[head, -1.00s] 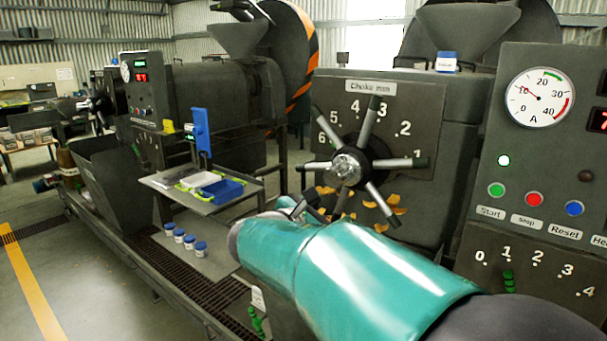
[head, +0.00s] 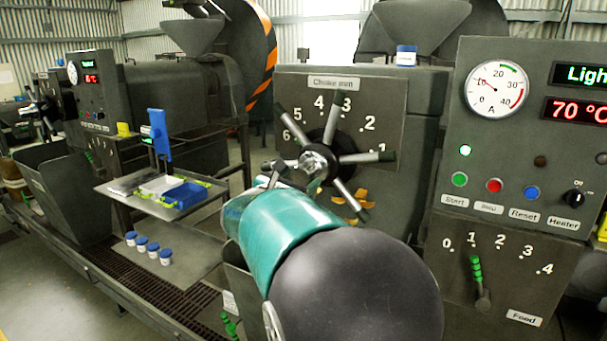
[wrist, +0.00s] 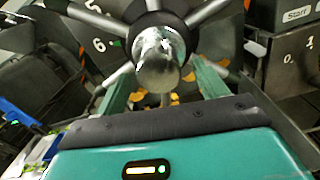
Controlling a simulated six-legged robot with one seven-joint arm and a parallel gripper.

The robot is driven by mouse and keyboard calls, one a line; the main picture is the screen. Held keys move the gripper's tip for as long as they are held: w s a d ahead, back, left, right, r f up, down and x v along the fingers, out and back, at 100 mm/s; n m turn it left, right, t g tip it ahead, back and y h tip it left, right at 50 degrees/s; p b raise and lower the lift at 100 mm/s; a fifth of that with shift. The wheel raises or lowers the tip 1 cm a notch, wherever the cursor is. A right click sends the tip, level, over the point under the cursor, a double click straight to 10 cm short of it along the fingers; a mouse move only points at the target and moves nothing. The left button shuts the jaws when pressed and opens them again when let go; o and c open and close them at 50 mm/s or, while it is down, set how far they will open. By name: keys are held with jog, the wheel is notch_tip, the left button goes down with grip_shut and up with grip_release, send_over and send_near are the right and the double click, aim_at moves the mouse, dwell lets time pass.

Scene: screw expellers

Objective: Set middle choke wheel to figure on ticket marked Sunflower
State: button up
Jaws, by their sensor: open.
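The near choke wheel (head: 315,162) has a shiny hub and several black-tipped spokes in front of a panel labelled Choke mm (head: 335,82), with figures 1 to 6. One spoke points up near 3, another right just below 1. I cannot tell which spoke marks the setting. A small green mark (wrist: 117,43) shows beside the 6 in the wrist view. My gripper (wrist: 164,72) is open, its fingers either side of the hub (wrist: 158,62); contact is unclear. My teal forearm hides the wheel's lower left in the head view. No ticket reading Sunflower is legible.
A control panel (head: 515,150) with gauge, buttons and green-handled feed lever (head: 477,275) stands close on the right. A tray shelf (head: 135,198) with a blue bin (head: 185,195) is left. Another wheel (head: 38,105) is far left. Orange flakes (head: 352,200) lie below the wheel.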

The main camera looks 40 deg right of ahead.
aim_at(315, 166)
jog(key=shift+x, duration=2.15)
jog(key=shift+w, duration=0.1)
jog(key=c, duration=1.4)
